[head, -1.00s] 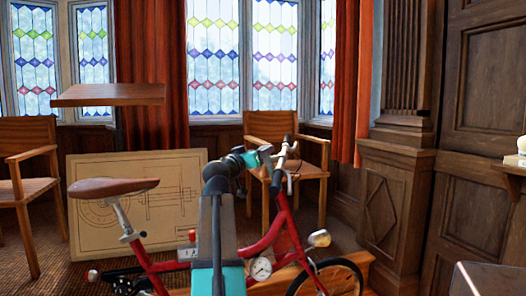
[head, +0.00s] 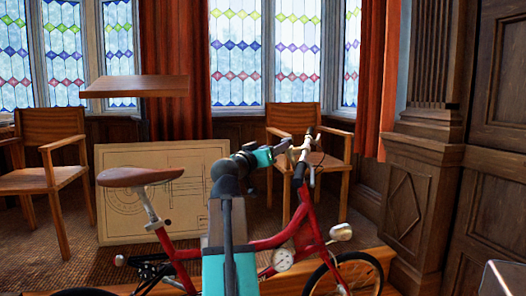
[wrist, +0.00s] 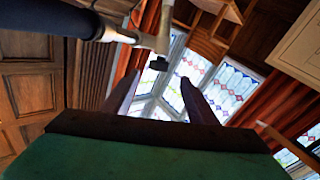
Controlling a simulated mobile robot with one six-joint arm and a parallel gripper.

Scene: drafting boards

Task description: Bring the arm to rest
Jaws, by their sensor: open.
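My arm (head: 229,235), dark with teal parts, rises from the bottom middle in the head view and bends right at a teal wrist (head: 262,157). My gripper (wrist: 159,80) shows in the wrist view as two fingers spread apart, with nothing seen held between them. In the head view its fingers are hard to make out against the handlebar (head: 303,160) of a red bicycle (head: 307,232). In the wrist view a black grip (wrist: 80,21) and a pale metal stem appear close by at upper left; I cannot tell whether they touch the fingers.
The bicycle stands in front of and beyond my arm, its brown saddle (head: 140,176) at left. A drawing board (head: 170,215) leans behind it. Wooden chairs (head: 50,178) stand left and right. Panelled woodwork (head: 415,195) is at right, and a grey-edged object (head: 503,277) is at bottom right.

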